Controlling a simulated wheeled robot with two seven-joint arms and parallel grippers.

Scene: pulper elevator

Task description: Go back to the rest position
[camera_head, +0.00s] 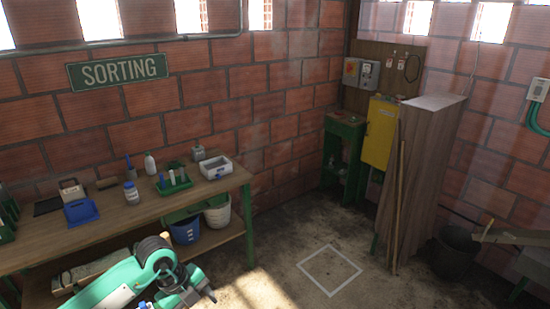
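My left arm, green and white with dark joints, comes in at the lower left in front of the sorting bench (110,235). It bends and runs down out of the bottom edge, and its gripper fingers cannot be made out. My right arm and gripper are out of view. A white square outline (330,270) is marked on the concrete floor, right of the bench.
The bench holds a blue tray (81,212), a white box (215,168), a green rack (173,181) and bottles. Buckets (217,213) sit beneath. A yellow cabinet (379,132), a wooden panel (425,180) and a dark bin (452,250) stand right. Mid-floor is clear.

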